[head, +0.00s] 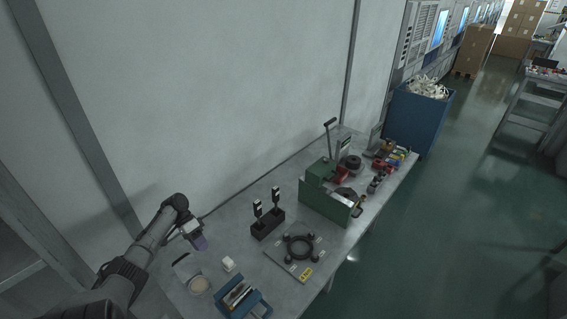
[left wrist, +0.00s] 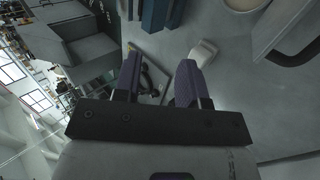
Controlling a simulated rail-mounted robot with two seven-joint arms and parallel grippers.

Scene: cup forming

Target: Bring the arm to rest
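My left arm (head: 140,255) comes in from the lower left in the head view. Its gripper (head: 200,243) hangs above the left end of the grey workbench (head: 222,252), near the wall. In the left wrist view the two purple fingers of the gripper (left wrist: 158,68) stand apart, with nothing held between them. A small white block (head: 228,264) lies on the bench to the right of and below the gripper; it also shows beyond the fingers in the left wrist view (left wrist: 203,52). My right gripper is in neither view.
A blue tray (head: 262,306) and a round pale dish (head: 199,286) are at the near end. A black two-post holder (head: 267,226), a plate with a black ring (head: 283,262) and a green press (head: 322,204) stand further along. The wall (head: 215,90) runs close behind.

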